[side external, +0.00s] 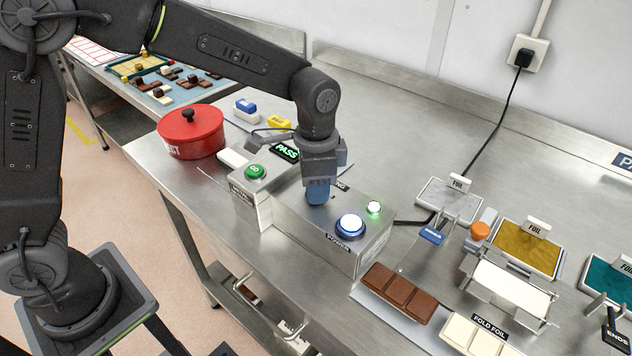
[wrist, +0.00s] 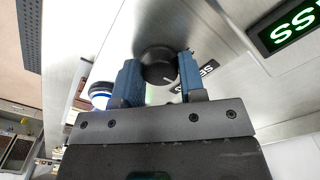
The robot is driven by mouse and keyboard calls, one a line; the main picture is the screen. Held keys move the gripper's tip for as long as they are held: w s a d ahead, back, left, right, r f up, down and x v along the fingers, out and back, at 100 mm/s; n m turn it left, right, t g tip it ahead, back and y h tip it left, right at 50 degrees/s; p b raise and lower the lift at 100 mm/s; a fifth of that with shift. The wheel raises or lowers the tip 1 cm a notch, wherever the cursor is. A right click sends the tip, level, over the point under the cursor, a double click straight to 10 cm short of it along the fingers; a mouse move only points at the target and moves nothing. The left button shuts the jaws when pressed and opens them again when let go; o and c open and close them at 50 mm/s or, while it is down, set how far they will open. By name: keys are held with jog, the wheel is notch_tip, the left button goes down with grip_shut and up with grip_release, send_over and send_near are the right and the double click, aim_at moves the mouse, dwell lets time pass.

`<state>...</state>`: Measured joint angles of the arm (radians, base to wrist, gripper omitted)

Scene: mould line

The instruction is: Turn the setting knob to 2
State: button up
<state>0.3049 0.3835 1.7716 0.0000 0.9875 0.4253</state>
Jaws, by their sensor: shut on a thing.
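The setting knob (wrist: 158,62) is a round black knob on the steel machine box (side external: 285,212). In the wrist view it sits between the two blue fingers of my gripper (wrist: 158,80), which is shut on it. A white pointer line shows on the knob, but I cannot read which number it points to. A label beside it is partly covered by a finger. In the side view my gripper (side external: 318,192) comes down on the box top and hides the knob.
A lit power button (side external: 351,225) and small lit lamp (side external: 374,207) are right of my gripper. A green button (side external: 255,172) and PASS display (side external: 285,151) are left. A red pot (side external: 191,131) stands behind left. A chocolate bar (side external: 399,291) and foil trays (side external: 526,246) lie right.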

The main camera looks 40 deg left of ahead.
jog(key=shift+r+m, duration=0.1)
jog(key=shift+m, duration=0.2)
dwell(0.4)
jog(key=o, duration=0.9)
notch_tip(320, 180, up, 14)
jog(key=shift+f, duration=0.15)
